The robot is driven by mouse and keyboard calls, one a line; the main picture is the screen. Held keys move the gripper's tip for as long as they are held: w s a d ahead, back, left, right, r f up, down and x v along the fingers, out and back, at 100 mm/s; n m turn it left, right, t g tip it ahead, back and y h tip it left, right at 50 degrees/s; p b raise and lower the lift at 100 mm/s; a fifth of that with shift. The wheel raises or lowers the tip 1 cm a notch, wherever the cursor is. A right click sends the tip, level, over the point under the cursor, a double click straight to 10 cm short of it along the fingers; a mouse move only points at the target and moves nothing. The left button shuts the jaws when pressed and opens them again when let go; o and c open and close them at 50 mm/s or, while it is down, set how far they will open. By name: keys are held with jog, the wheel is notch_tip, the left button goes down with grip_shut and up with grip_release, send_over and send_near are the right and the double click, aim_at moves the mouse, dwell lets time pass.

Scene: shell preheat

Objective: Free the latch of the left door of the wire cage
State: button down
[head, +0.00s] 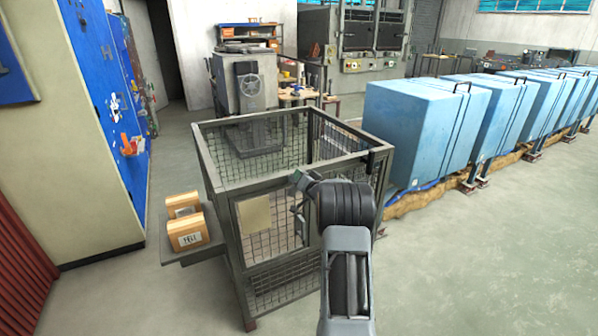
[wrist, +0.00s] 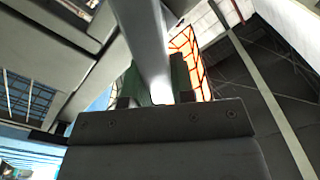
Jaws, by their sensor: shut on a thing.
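The wire cage (head: 222,205) stands in front of me, open at the top, with a grey frame and mesh walls. Its left door (head: 282,228) faces me and carries a blank tan plate (head: 254,214); it looks closed. My gripper (head: 300,198) is at the door's right side, partly hidden by my wrist. In the wrist view my gripper (wrist: 155,88) is shut on a light grey bar (wrist: 143,35), which seems to be the latch. My arm hides most of the latch and the right part of the front in the head view.
A side shelf (head: 195,252) on the cage's left holds two orange-brown boxes (head: 188,230). A row of blue cabinets (head: 415,130) stands at the right. Floor is free at the front right. A grey machine (head: 243,88) stands behind the cage.

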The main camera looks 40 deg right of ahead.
jog(key=m+p, duration=0.1)
jog(key=m, duration=0.2)
jog(key=d+f+m+p, duration=0.1)
jog(key=m, duration=0.1)
jog(key=shift+s+m+p, duration=0.1)
jog(key=shift+m+p, duration=0.2)
jog(key=shift+p, duration=0.05)
jog(key=m, duration=0.1)
jog(key=f+m+p, duration=0.1)
jog(key=m, duration=0.3)
jog(key=shift+d+f, duration=0.2)
jog(key=shift+f, duration=0.1)
jog(key=shift+m, duration=0.3)
jog(key=c, duration=1)
grip_release()
jog(key=shift+f, duration=0.1)
jog(key=shift+o, duration=0.2)
jog(key=shift+s, duration=0.1)
jog(key=s+a+b, duration=0.1)
jog(key=s+a, duration=0.1)
jog(key=s, duration=1.1)
jog(key=shift+s, duration=0.25)
